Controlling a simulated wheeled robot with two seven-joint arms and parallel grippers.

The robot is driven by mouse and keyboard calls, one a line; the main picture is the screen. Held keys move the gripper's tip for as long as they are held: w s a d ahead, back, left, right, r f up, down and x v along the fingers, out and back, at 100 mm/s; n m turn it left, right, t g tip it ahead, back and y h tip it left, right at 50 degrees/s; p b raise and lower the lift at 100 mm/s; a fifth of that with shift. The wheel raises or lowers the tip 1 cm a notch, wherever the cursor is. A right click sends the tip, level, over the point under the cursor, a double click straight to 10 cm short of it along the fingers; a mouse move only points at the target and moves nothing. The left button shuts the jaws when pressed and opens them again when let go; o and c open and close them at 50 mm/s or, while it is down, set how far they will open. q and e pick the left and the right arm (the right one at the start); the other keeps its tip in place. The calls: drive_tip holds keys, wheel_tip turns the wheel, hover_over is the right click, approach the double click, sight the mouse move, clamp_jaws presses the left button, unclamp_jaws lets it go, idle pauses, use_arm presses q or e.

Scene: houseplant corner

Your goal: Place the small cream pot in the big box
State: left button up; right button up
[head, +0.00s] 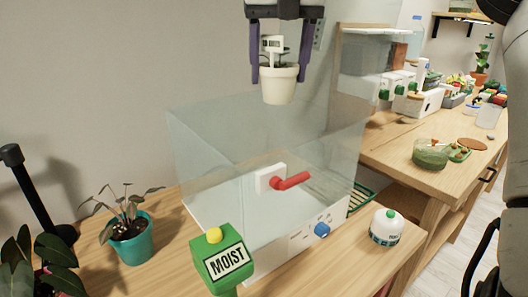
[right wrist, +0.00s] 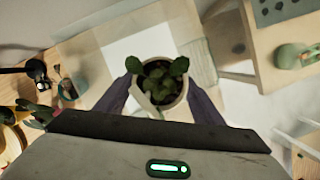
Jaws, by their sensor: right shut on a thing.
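The small cream pot (head: 280,84) holds a leafy plant and a small white tag. It is upright in the air above the big box (head: 262,222). The box has clear walls, a white base, a red lever inside and a blue knob on its front. My right gripper (head: 281,72) is shut on the pot, one purple finger on each side. In the right wrist view the cream pot (right wrist: 180,104) and its green plant sit between the purple fingers. My left gripper is in neither view.
A green MOIST meter (head: 222,258) stands before the box. A teal pot (head: 132,242) is at left and a white round device (head: 386,228) at right. A second wooden table (head: 440,180) with jars and plants stands at the right.

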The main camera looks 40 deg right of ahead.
drive_tip(key=a+f+m+b, duration=0.1)
drive_tip(key=a+f+b, duration=0.1)
drive_tip(key=f, duration=0.7)
drive_tip(key=a+f+m+b, duration=0.1)
drive_tip(key=a+f, duration=0.1)
drive_tip(key=f, duration=0.7)
drive_tip(key=a+f+m+b, duration=0.1)
drive_tip(key=a+f+b, duration=0.1)
drive_tip(key=f, duration=0.7)
drive_tip(key=shift+w+a+g+h+b, duration=0.2)
drive_tip(key=shift+a+g+h+b, duration=0.05)
drive_tip(key=shift+g+h+b, duration=0.1)
drive_tip(key=shift+f, duration=0.2)
drive_tip(key=o, duration=1.2)
drive_tip(key=shift+c, duration=0.2)
drive_tip(key=shift+r, duration=0.1)
